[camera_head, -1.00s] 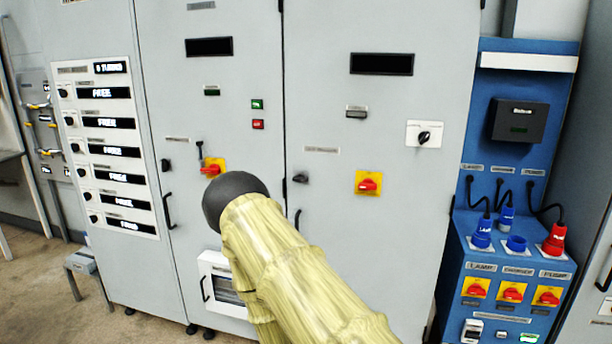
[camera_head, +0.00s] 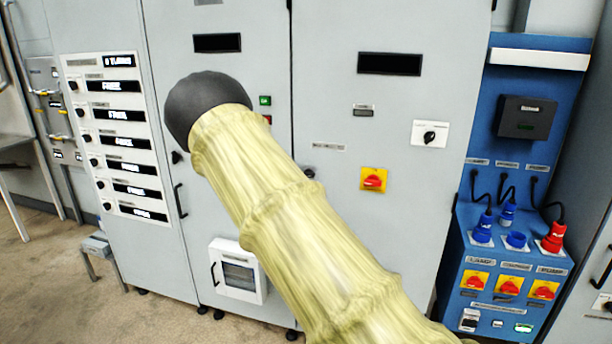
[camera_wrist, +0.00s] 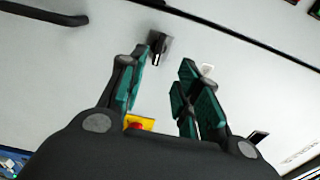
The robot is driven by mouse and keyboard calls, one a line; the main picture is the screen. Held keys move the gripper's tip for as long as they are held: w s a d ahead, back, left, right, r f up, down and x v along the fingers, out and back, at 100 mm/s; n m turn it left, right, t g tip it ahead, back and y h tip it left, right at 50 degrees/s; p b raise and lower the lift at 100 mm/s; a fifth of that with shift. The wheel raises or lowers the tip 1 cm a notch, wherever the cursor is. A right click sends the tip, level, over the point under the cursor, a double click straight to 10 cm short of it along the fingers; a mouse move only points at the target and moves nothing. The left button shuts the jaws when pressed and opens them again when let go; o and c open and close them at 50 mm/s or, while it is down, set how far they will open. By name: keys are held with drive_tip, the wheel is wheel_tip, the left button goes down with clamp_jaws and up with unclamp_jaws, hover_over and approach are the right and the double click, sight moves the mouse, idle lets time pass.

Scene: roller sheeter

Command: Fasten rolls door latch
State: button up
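My gripper (camera_wrist: 165,62) is open in the wrist view, its two teal-padded fingers apart and pointing at the grey cabinet face. A small black latch (camera_wrist: 158,47) sits on that face, just beyond the left fingertip; I cannot tell whether they touch. Nothing shows held between the fingers. In the head view my arm hides the gripper. Small black latches show on the left cabinet door (camera_head: 177,157) and, beside my arm, on the right door (camera_head: 309,173).
A black bar handle (camera_head: 180,201) is on the left door. A blue socket panel (camera_head: 470,215) stands right. A small stool (camera_head: 96,246) stands left on open floor.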

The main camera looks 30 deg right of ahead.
drive_tip(key=p+x, duration=0.3)
drive_tip(key=x, duration=0.7)
drive_tip(key=shift+f+p, duration=0.15)
drive_tip(key=shift+p, duration=0.25)
drive_tip(key=shift+w, duration=0.15)
drive_tip(key=c, duration=0.7)
